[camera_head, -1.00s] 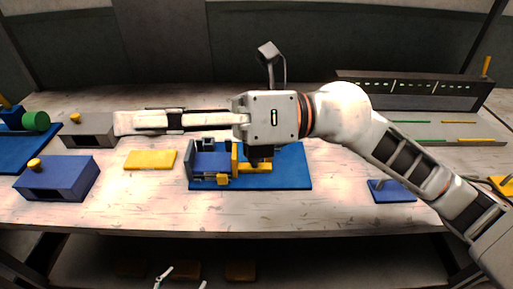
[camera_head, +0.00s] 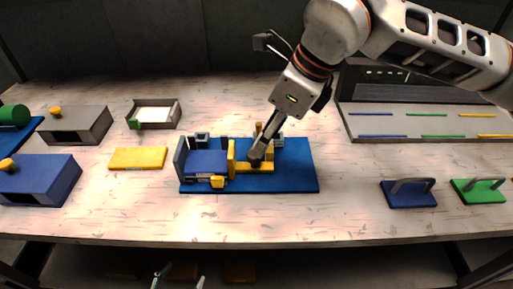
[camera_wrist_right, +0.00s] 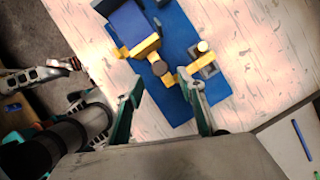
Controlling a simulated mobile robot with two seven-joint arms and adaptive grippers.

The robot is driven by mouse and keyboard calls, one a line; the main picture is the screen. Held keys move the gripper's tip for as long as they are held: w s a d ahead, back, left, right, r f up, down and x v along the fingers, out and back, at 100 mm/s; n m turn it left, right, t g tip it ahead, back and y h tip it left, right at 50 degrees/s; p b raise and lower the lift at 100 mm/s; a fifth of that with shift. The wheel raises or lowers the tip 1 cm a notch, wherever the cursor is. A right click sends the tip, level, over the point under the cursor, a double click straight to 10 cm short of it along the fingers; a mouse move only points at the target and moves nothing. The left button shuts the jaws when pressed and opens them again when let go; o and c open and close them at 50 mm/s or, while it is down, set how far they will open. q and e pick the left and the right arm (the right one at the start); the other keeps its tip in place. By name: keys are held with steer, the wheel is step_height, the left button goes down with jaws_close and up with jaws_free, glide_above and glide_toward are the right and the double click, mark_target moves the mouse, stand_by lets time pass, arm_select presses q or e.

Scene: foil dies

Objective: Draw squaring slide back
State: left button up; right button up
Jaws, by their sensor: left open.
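The squaring slide (camera_head: 254,168) is yellow, with an upright plate facing a blue block (camera_head: 205,163) on a blue base plate (camera_head: 297,172). The slide also shows in the right wrist view (camera_wrist_right: 181,76), with a dark round knob beside it. My right gripper (camera_head: 257,155) comes down from the upper right over the slide and hides part of it. In the right wrist view its fingers (camera_wrist_right: 163,108) are apart with nothing gripped; the right finger is close to the slide's yellow end, contact unclear. My left gripper (camera_head: 179,282) shows only its open tips at the bottom edge.
A yellow plate (camera_head: 138,158), a grey box (camera_head: 75,125), a blue box (camera_head: 40,182) and a small tray (camera_head: 172,113) stand left of the fixture. A blue handled block (camera_head: 408,198) and a green one (camera_head: 478,194) lie right. The table front is clear.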

steer(key=x, duration=0.5)
steer(key=shift+a+f, duration=0.2)
steer(key=shift+f, duration=0.1)
